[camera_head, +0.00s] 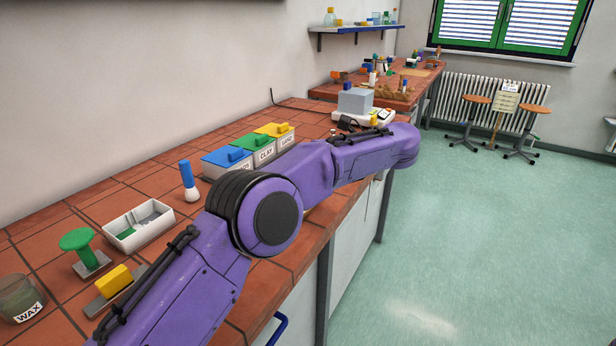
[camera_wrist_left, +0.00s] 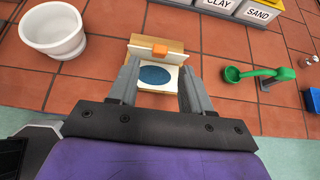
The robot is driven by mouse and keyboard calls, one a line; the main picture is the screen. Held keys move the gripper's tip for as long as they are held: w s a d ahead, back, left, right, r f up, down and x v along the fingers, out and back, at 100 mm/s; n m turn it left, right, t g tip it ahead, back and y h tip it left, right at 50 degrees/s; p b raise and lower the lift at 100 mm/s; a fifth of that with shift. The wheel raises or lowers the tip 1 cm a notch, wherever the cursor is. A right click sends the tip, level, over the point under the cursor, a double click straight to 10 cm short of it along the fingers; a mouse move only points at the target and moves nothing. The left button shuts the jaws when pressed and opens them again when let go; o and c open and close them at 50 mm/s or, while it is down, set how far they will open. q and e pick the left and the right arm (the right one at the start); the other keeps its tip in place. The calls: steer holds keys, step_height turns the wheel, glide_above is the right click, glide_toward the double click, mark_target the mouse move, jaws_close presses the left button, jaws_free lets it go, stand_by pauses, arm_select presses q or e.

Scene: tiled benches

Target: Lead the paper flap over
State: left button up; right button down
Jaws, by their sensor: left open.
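In the left wrist view a small wooden block or board (camera_wrist_left: 172,45) lies on the tiled bench. A white sheet (camera_wrist_left: 181,63), seemingly the paper flap, shows on it with a dark blue round patch (camera_wrist_left: 157,77) below. An orange tab (camera_wrist_left: 159,50) sits at its far edge. My left gripper (camera_wrist_left: 161,72) is open, its two grey fingers on either side of the sheet and patch. Whether the fingers touch the paper I cannot tell. In the head view my purple left arm reaches over the bench and hides this spot and the gripper. My right gripper is not in view.
A white pot (camera_wrist_left: 53,35) stands left of the board, and a green ladle-like thing (camera_wrist_left: 262,72) lies right. Labelled bins (camera_head: 264,148) line the back. A white tray (camera_head: 138,224), a blue-topped bottle (camera_head: 190,182) and a wax jar (camera_head: 18,298) stand nearer on the bench.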

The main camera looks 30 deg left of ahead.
arm_select(q)
steer(key=v, duration=0.4)
steer(key=shift+d+r, duration=0.1)
steer(key=shift+d, duration=0.05)
